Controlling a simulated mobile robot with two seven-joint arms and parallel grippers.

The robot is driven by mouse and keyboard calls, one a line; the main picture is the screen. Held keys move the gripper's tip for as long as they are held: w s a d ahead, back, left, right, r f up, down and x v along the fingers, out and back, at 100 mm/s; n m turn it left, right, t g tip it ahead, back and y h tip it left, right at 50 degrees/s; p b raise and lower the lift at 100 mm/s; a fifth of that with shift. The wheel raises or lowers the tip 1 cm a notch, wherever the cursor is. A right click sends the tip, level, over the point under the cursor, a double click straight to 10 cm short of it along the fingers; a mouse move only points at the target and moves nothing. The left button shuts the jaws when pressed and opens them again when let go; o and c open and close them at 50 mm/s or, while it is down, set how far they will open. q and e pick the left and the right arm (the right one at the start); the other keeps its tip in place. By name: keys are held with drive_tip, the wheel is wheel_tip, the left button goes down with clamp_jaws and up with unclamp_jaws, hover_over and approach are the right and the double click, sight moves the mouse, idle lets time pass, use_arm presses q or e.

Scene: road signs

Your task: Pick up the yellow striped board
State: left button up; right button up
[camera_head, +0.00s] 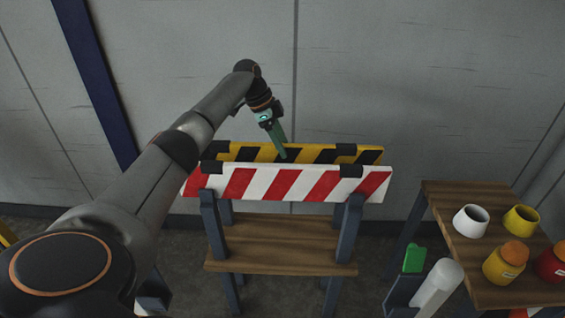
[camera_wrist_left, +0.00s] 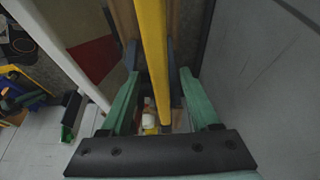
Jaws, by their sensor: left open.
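The yellow board with black stripes (camera_head: 318,153) stands on edge along the back of the stand. A red and white striped board (camera_head: 300,183) stands in front of it and hides its lower part. My left gripper (camera_head: 283,153) points down at the yellow board's top edge, left of its middle. In the left wrist view, the yellow board (camera_wrist_left: 152,45) runs between the two open green fingers of that gripper (camera_wrist_left: 157,88), with a gap on each side. I see no clear sign of my right gripper.
The stand (camera_head: 280,245) has dark legs and a wooden shelf. At right, a wooden table (camera_head: 450,205) holds a white cup (camera_head: 470,221), a yellow cup (camera_head: 521,220) and jars. A green-topped dark object (camera_head: 414,258) and white cylinder (camera_head: 438,285) are nearby. A wall stands close behind.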

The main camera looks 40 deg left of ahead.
use_arm(q)
drive_tip(key=shift+w+d+f, duration=0.1)
drive_tip(key=shift+d+f, duration=0.05)
drive_tip(key=shift+f, duration=0.2)
drive_tip(key=shift+c, duration=0.2)
clamp_jaws()
idle(0.9)
drive_tip(key=shift+r, duration=0.2)
